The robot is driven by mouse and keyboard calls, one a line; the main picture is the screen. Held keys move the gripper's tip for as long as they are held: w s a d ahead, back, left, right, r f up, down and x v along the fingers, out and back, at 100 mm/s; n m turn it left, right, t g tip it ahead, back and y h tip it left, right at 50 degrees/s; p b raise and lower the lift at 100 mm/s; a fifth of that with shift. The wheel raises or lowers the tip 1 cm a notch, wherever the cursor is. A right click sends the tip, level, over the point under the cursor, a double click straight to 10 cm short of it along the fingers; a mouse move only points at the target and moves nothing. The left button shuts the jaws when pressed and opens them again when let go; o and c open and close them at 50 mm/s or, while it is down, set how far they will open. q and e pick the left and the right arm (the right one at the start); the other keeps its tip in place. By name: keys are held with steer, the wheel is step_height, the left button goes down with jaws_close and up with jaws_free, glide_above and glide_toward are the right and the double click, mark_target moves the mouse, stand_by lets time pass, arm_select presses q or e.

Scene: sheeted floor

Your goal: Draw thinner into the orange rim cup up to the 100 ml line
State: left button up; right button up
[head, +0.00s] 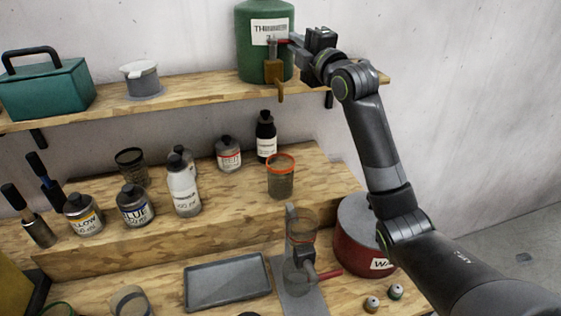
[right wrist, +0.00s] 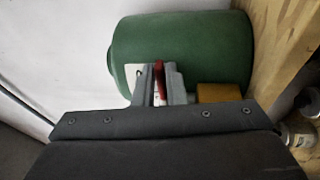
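The green thinner canister (head: 262,60) stands on the upper shelf, with a white label and a brass tap (head: 275,75) on its front. My right gripper (head: 283,41) is at the tap's red lever. In the right wrist view the red lever (right wrist: 159,78) lies between the two fingers, which appear closed on it. The orange rim cup (head: 281,182) stands upright on the middle step, below the tap's spout in the picture. Its walls are see-through and brownish; I cannot make out a liquid level, the 100 ml line or any stream. My left gripper is not in view.
Several labelled bottles, including one marked blue (head: 135,207), and a dark-rimmed cup (head: 131,165) stand left of the orange rim cup. Below are a grey tray (head: 226,280), a stand holding another cup (head: 302,228) and a red can (head: 352,245). A teal box (head: 50,92) sits on the upper shelf.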

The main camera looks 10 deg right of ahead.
jaws_close()
steer(key=shift+f, duration=0.1)
steer(key=shift+w+d+n+g+y+b, duration=0.1)
steer(key=shift+w+n+g+y+b, duration=0.2)
steer(key=shift+n+y+b, duration=0.5)
steer(key=shift+y, duration=0.3)
steer(key=shift+w+f+g+y, duration=0.1)
steer(key=shift+g+y, duration=0.2)
steer(key=shift+w+d+n+y+b, duration=0.1)
steer(key=shift+n+y+b, duration=0.4)
steer(key=shift+y+b, duration=0.3)
steer(key=shift+r+g+b, duration=0.2)
steer(key=shift+g+b, duration=0.1)
steer(key=shift+g, duration=0.1)
